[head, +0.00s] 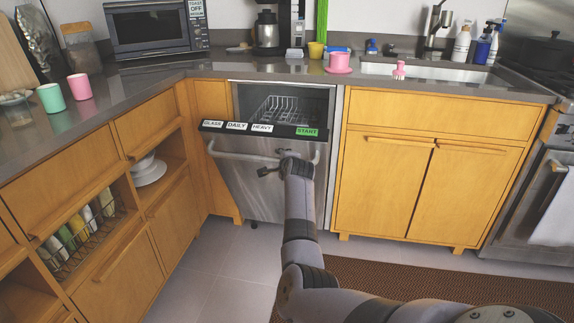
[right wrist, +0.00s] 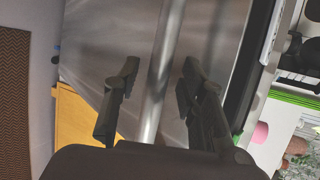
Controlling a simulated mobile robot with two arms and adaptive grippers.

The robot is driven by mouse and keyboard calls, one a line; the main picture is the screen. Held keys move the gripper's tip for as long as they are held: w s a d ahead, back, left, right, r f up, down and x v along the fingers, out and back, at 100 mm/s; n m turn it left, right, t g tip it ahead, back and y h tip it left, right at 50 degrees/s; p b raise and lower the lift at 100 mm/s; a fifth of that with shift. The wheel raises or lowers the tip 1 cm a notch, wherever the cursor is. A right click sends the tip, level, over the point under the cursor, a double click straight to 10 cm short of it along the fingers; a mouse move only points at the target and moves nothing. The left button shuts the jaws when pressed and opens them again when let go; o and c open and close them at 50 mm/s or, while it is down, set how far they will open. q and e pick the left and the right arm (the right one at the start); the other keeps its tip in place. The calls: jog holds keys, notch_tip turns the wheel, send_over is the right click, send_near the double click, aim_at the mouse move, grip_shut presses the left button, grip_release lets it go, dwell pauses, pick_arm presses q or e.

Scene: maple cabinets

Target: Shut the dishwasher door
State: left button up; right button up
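The dishwasher door (head: 265,195) is partly open. It leans out at the top, and a dark gap shows the rack (head: 285,108) inside. Its top edge carries a dark strip with labels and a green START label (head: 306,132). A silver bar handle (head: 228,154) runs across the door front. My right gripper (head: 272,166) is at the handle, right of its middle. In the right wrist view the gripper (right wrist: 160,72) is open, with one finger on each side of the bar (right wrist: 155,105). I cannot tell whether the fingers touch it. My left gripper is out of view.
Maple cabinets stand left (head: 75,185) and right (head: 425,180) of the dishwasher. The counter above holds a microwave (head: 152,28), a coffee maker (head: 270,30) and cups. The floor (head: 215,270) in front is clear, with a brown mat (head: 400,278) to the right.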

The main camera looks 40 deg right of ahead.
jog(key=v, duration=1)
jog(key=shift+s, duration=0.25)
jog(key=shift+a+r, duration=0.1)
